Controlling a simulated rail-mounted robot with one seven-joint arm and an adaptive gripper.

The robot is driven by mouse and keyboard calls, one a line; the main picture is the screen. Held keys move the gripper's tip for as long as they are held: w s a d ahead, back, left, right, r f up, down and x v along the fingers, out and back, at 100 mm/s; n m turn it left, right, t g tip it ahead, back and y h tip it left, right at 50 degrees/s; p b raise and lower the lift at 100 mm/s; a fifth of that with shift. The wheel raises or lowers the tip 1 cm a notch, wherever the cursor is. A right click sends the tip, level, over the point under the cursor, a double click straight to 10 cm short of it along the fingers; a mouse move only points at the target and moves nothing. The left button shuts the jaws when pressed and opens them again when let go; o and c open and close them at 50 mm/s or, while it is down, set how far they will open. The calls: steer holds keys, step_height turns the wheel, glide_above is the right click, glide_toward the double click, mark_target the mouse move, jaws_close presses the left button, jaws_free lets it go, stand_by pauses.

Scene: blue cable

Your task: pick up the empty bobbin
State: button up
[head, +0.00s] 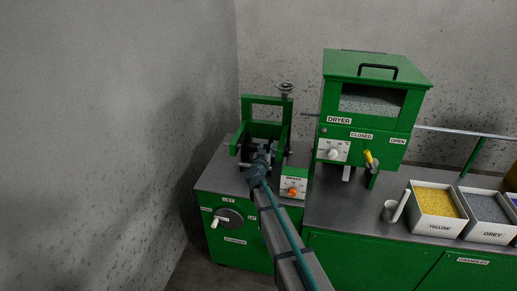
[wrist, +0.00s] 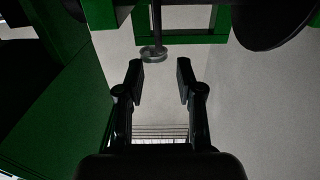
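My gripper (wrist: 161,76) is open in the wrist view, with nothing between its two dark fingers. In the head view my gripper (head: 261,153) is at the green frame stand (head: 247,100) on the left cabinet, partly covering the dark parts inside it. I cannot clearly make out an empty bobbin. A dark disc (wrist: 272,22) at the upper right of the wrist view may be a bobbin flange, but I cannot tell. It is apart from the fingers.
A handwheel (head: 286,87) tops the stand; a round metal wheel (wrist: 153,53) hangs beyond the fingertips. The brake box (head: 292,188), green dryer (head: 368,100), white cup (head: 391,210) and granule bins (head: 437,228) stand to the right. A wall is close on the left.

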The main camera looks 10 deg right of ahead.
steer(key=p+x, duration=0.2)
steer(key=x, duration=0.7)
steer(key=shift+s+f, duration=0.1)
jaws_close()
